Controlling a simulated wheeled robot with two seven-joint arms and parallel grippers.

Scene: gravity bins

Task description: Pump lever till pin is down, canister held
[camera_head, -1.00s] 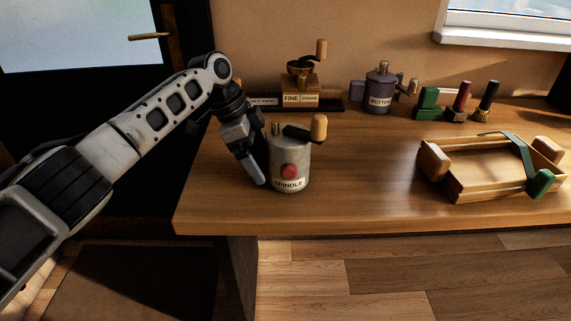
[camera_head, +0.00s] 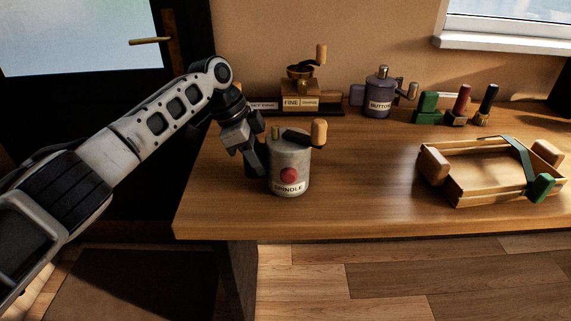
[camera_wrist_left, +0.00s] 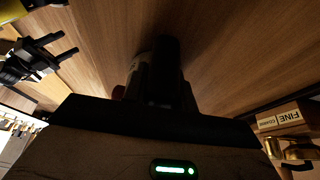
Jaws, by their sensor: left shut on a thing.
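The grey metal canister labelled SPINDLE (camera_head: 301,170) stands upright near the table's left end, with a red round button on its front. A brass pin (camera_head: 275,132) stands up from the left of its top. The lever, a dark arm with a wooden knob (camera_head: 319,132), sticks out to the upper right. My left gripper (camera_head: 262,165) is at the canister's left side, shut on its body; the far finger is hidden. In the left wrist view the canister (camera_wrist_left: 137,75) is dark and mostly covered by the gripper. A dark pronged shape at that view's upper left may be my right gripper (camera_wrist_left: 66,46).
Behind stand a grinder labelled FINE (camera_head: 300,95) and a purple-grey pot labelled BUTTON (camera_head: 379,97). Green, red and dark handled tools (camera_head: 463,106) stand at the back right. A wooden tray (camera_head: 485,200) with a green strap lies at right. The table between canister and tray is clear.

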